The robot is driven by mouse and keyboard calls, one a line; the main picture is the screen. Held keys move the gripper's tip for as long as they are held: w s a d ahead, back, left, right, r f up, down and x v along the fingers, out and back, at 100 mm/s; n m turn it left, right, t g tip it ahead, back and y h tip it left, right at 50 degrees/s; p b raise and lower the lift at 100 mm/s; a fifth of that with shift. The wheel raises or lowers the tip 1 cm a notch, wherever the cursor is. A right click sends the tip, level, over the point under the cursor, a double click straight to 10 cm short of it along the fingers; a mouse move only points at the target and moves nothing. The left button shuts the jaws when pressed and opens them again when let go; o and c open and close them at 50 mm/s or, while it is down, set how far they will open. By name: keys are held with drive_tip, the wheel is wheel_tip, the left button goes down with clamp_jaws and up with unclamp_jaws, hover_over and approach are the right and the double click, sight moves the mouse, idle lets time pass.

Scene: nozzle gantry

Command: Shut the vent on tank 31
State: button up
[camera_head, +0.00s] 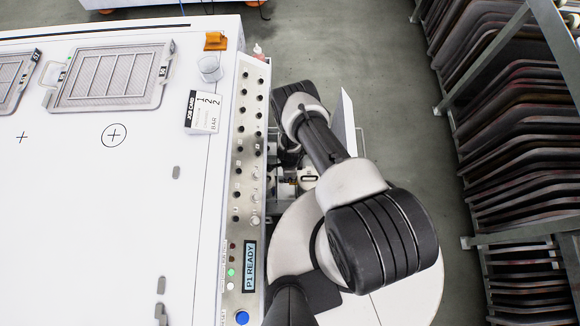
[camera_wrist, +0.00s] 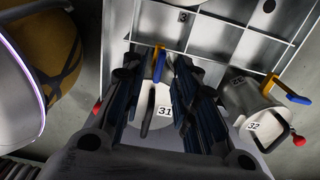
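In the wrist view, tank 31 (camera_wrist: 163,98) is a pale cylinder with a "31" label, seen between my gripper's fingers and partly hidden by them. A yellow fitting with a blue lever (camera_wrist: 159,66) stands at its far end, near my fingertips. I cannot tell whether they touch. A red knob (camera_wrist: 97,107) shows just left of the left finger. My gripper (camera_wrist: 157,72) is open, its dark fingers apart on either side of the tank. In the head view, the gripper and tank 31 are hidden beyond my arm and the panel edge.
Tank 32 (camera_wrist: 246,106) stands close on the right, with its own blue lever (camera_wrist: 291,93) and red knob (camera_wrist: 298,140). A white gridded frame (camera_wrist: 225,38) lies beyond. In the head view, a control panel (camera_head: 246,160) borders my arm; a rack of plates (camera_head: 520,130) stands right.

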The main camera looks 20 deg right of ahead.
wheel_tip(320, 180, down, 2)
drive_tip(key=shift+f+b, duration=0.25)
drive_tip(key=shift+b, duration=0.5)
drive_tip(key=shift+c, duration=0.6)
clamp_jaws()
